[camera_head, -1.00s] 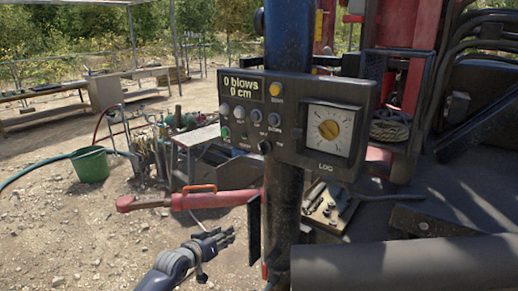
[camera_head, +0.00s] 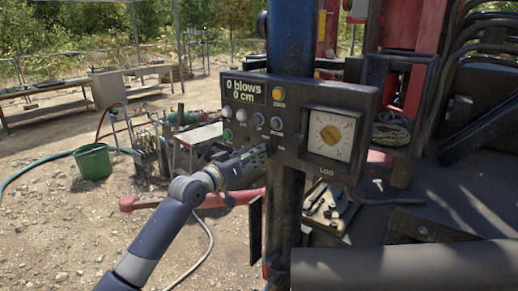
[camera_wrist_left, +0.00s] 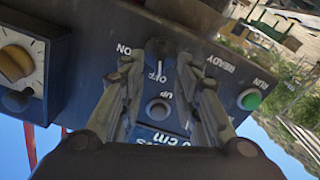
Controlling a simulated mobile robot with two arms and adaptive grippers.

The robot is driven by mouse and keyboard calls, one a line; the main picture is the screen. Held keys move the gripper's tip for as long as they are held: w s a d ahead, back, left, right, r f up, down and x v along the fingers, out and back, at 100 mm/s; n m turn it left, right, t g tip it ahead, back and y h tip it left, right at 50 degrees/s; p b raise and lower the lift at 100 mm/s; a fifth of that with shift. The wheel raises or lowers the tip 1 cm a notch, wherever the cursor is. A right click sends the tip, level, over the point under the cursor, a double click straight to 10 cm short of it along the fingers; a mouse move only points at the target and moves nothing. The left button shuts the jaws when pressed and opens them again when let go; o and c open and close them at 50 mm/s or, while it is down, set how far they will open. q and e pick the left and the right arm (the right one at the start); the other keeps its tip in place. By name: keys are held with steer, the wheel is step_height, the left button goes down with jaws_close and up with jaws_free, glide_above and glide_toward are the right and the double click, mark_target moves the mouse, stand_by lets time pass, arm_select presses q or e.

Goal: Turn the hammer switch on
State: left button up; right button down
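The dark control panel (camera_head: 300,110) stands on the mast with a display reading "0 blows 0 cm". In the left wrist view, the panel appears upside down. A dark switch knob (camera_wrist_left: 159,48) sits there beside the ON and OFF labels, with a pale pointer line near OFF. My left gripper (camera_head: 265,154) reaches the lower left part of the panel and hides the switch in the head view. In the left wrist view its two fingers (camera_wrist_left: 158,68) are apart, one on each side of the knob. I cannot tell whether they touch it. My right gripper is not in view.
A green button (camera_head: 227,134) and several other buttons are on the panel. A red bar (camera_head: 150,203) passes behind my left arm. A green bucket (camera_head: 93,162) stands on the gravel at left.

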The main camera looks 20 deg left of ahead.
arm_select(q)
steer(key=shift+x, duration=1.5)
steer(key=shift+c, duration=0.2)
jaws_close()
